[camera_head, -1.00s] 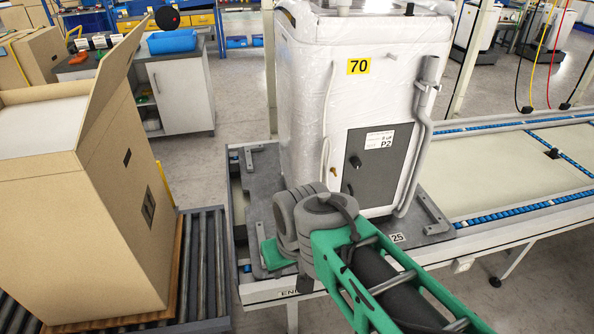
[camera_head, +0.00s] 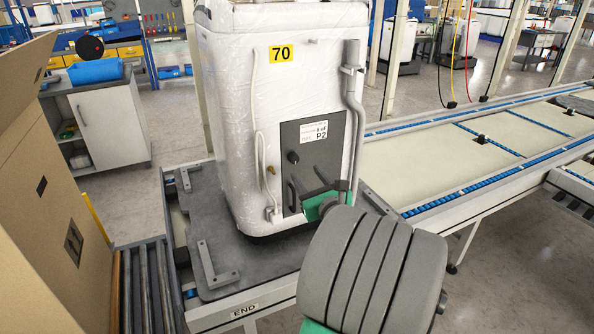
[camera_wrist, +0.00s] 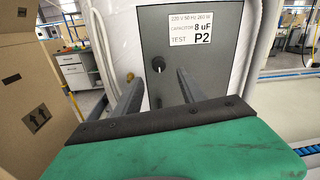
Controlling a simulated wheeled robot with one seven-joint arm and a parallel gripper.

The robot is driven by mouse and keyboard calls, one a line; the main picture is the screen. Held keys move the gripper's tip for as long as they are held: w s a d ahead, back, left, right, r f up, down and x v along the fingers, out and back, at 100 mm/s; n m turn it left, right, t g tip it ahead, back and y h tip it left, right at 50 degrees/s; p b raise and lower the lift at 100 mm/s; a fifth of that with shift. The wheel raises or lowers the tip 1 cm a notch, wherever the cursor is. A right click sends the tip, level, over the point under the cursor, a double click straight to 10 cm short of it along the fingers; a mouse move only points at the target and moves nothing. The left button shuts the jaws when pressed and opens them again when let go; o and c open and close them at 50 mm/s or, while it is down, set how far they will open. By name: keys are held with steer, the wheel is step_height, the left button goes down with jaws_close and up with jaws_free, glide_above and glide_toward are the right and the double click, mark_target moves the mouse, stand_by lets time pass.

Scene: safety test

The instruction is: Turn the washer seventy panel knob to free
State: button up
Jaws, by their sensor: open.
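The washer marked 70 (camera_head: 240,110) is white, wrapped in clear film, and stands upright on a grey pallet. Its dark grey panel (camera_head: 338,152) carries a white P2 label. The round black knob (camera_head: 293,156) is at the panel's upper left, below the label's left side. In the wrist view the knob (camera_wrist: 158,64) appears ahead, between and slightly above my fingertips. My gripper (camera_head: 308,183) is open and empty in front of the lower panel, with its fingers pointing at it. In the wrist view, my gripper (camera_wrist: 160,84) shows two separated fingers. Contact with the panel cannot be told.
A grey pipe (camera_head: 354,110) runs down the washer's right side, and a white hose (camera_head: 258,110) hangs left of the panel. A large cardboard box (camera_head: 50,200) stands at left. The conveyor (camera_head: 500,150) on the right is mostly clear.

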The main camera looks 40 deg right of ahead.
mark_target(295, 160)
steer(key=x, duration=0.7)
steer(key=shift+w, duration=0.3)
steer(key=shift+c, duration=0.3)
jaws_close()
